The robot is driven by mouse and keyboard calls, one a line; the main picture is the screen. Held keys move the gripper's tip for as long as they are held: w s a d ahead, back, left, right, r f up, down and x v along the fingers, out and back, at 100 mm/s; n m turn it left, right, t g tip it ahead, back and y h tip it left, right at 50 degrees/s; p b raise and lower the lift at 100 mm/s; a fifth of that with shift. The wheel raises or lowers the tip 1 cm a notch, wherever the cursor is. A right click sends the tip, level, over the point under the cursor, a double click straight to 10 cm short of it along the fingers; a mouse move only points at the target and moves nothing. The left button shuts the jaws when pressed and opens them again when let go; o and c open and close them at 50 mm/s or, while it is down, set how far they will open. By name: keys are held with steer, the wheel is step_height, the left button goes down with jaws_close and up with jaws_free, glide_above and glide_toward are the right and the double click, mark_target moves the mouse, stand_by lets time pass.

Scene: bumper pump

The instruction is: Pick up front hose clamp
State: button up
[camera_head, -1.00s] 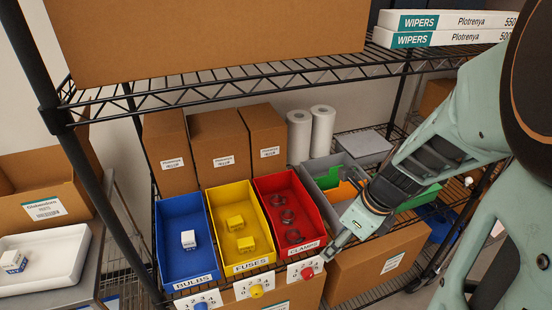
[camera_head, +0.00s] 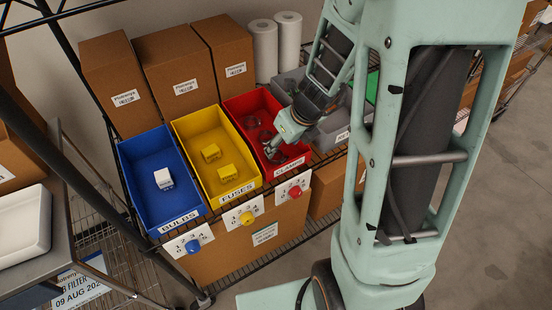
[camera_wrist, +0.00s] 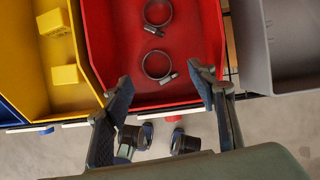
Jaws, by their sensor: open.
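Metal ring hose clamps lie in the red bin (camera_head: 240,104), whose label reads CLAMPS. In the wrist view the front clamp (camera_wrist: 168,77) lies flat near the bin's front end, its screw at lower right. My gripper (camera_wrist: 160,80) is open and empty, pointing into the front of the red bin. Its two fingers appear left and right of the front clamp in the picture, apart from it. In the head view my gripper (camera_head: 272,150) partly hides the front of the bin.
A yellow fuse bin (camera_head: 190,120) and a blue bulb bin (camera_head: 140,150) stand left of the red bin. Grey bins (camera_head: 335,128) stand to its right. Brown boxes (camera_head: 175,60) and white rolls (camera_head: 288,40) stand behind. Numbered dial tags hang in front.

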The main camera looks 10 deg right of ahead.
mark_target(276, 155)
steer(key=b+x, duration=0.1)
steer(key=x, duration=0.1)
steer(key=b+x, duration=0.2)
steer(key=x, duration=0.1)
steer(key=shift+s+a+f, duration=0.1)
steer(key=shift+a+f, duration=0.1)
steer(key=shift+f, duration=0.15)
steer(key=shift+r, duration=0.1)
steer(key=c, duration=1.1)
